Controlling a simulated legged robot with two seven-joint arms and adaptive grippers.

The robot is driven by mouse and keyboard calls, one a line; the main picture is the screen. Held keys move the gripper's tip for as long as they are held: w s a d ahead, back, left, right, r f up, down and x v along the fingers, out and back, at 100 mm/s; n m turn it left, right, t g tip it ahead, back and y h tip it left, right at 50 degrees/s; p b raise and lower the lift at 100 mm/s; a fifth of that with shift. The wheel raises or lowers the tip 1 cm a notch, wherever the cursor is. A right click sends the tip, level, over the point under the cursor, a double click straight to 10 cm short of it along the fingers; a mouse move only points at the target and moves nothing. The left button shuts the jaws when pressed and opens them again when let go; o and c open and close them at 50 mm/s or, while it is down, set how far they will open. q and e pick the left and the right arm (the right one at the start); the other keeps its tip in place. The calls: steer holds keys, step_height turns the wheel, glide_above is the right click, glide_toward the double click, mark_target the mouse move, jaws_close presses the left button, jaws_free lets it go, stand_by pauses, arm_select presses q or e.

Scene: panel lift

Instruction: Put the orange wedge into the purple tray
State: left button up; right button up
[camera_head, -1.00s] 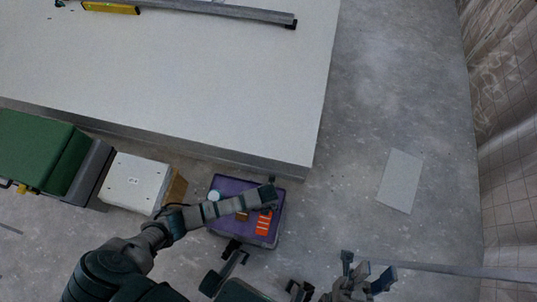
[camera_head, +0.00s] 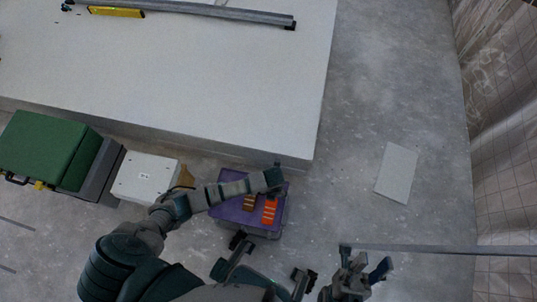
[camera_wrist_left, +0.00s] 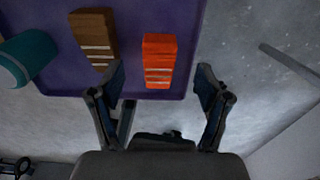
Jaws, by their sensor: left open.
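The orange wedge (camera_head: 269,212), with pale stripes, lies in the purple tray (camera_head: 232,213), near its right side. In the left wrist view the wedge (camera_wrist_left: 159,60) shows near the purple tray's edge (camera_wrist_left: 185,75). My left gripper (camera_wrist_left: 160,72) is open, with one finger on each side of the wedge in that picture. I cannot tell whether they touch it or how high they are. In the head view my left arm crosses over the tray, and its fingers are not clearly seen. My right gripper (camera_head: 364,262) is open and empty over the floor, right of the tray.
A brown striped block (camera_wrist_left: 94,38) and a teal cylinder (camera_wrist_left: 27,60) are also in the tray. A white box (camera_head: 144,178) and a green case (camera_head: 45,150) stand to the left. A large white panel (camera_head: 180,75) lies behind. The floor at right is mostly clear.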

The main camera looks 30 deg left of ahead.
arm_select(q)
step_height(320, 180, up, 3)
steer(key=shift+r+p, duration=0.1)
steer(key=shift+p, duration=0.35)
steer(key=shift+s, duration=0.15)
